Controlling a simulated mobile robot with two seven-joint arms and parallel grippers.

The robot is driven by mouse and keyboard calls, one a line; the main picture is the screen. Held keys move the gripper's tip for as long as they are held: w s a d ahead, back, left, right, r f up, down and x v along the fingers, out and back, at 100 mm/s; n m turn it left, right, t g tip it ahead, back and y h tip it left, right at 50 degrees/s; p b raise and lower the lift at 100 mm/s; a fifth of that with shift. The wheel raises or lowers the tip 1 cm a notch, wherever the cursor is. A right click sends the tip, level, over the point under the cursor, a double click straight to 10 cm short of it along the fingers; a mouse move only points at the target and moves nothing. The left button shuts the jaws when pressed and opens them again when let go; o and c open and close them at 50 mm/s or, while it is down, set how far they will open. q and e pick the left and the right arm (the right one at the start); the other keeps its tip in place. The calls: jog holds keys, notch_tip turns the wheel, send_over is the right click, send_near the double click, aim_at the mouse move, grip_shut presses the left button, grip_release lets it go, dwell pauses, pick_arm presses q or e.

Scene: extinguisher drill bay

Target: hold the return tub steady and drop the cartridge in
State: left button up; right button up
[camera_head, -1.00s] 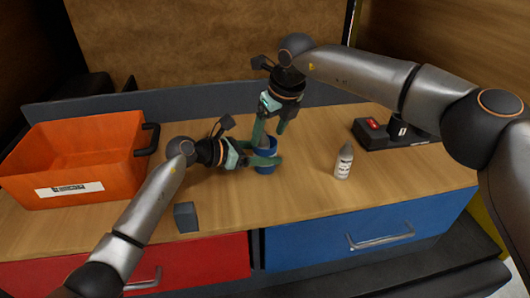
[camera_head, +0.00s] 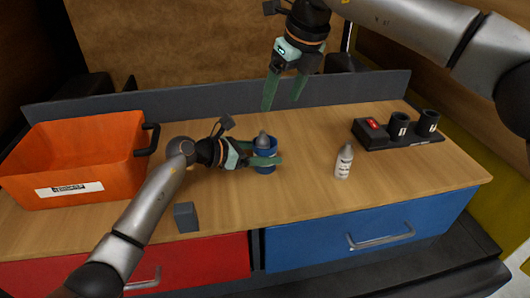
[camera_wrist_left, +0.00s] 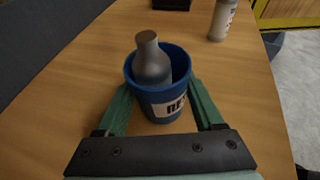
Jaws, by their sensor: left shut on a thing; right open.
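The return tub (camera_head: 265,168) is a small blue cup standing on the wooden bench. It also shows in the left wrist view (camera_wrist_left: 159,101), with a white label on its side. The cartridge (camera_head: 263,139), a grey bottle shape, stands inside the tub with its narrow neck above the rim; the left wrist view (camera_wrist_left: 152,68) shows it leaning against the back. My left gripper (camera_head: 277,161) is shut on the tub, one finger at each side. My right gripper (camera_head: 284,103) is open and empty, above and behind the tub, clear of it.
A white bottle with a grey top (camera_head: 344,162) stands right of the tub. A black holder with two cups (camera_head: 388,133) is at the back right. An orange crate (camera_head: 76,160) fills the left, and a grey block (camera_head: 186,217) lies near the front edge.

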dwell(0.3)
pick_arm(q)
jog(key=o, duration=1.6)
jog(key=shift+c, duration=0.2)
jog(key=shift+a, duration=0.1)
